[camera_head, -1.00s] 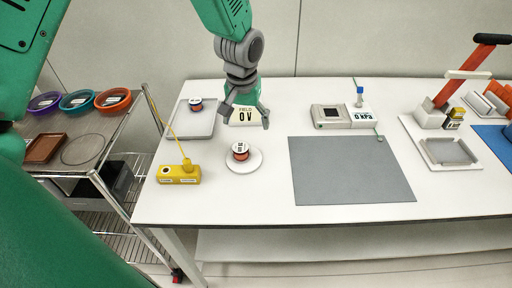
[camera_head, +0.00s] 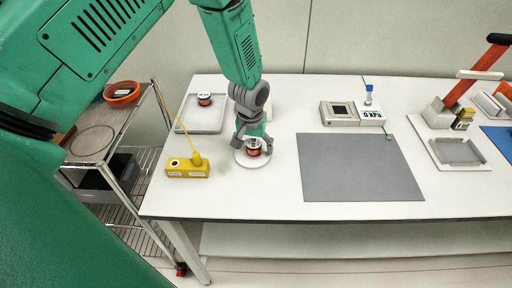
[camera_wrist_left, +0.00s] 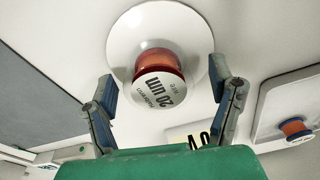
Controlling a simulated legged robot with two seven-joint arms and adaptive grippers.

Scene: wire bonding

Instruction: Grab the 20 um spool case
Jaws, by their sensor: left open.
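The 20 um spool case (camera_head: 253,148) is a small red-orange spool with a pale labelled cap. It stands on a round white disc (camera_head: 244,161) on the table. In the left wrist view the case (camera_wrist_left: 158,75) shows its "20 um" label, with the white disc (camera_wrist_left: 122,40) behind it. My left gripper (camera_head: 252,144) is over the disc, with its fingers on either side of the case. In the wrist view the open fingers (camera_wrist_left: 165,90) stand apart from the case, with gaps on both sides. My right gripper is not in view.
A yellow box (camera_head: 188,168) with a cable sits left of the disc. A grey tray (camera_head: 203,121) holds another spool (camera_head: 204,99), blue and red. A grey mat (camera_head: 358,167) lies to the right. A sign (camera_wrist_left: 188,134) stands near the gripper.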

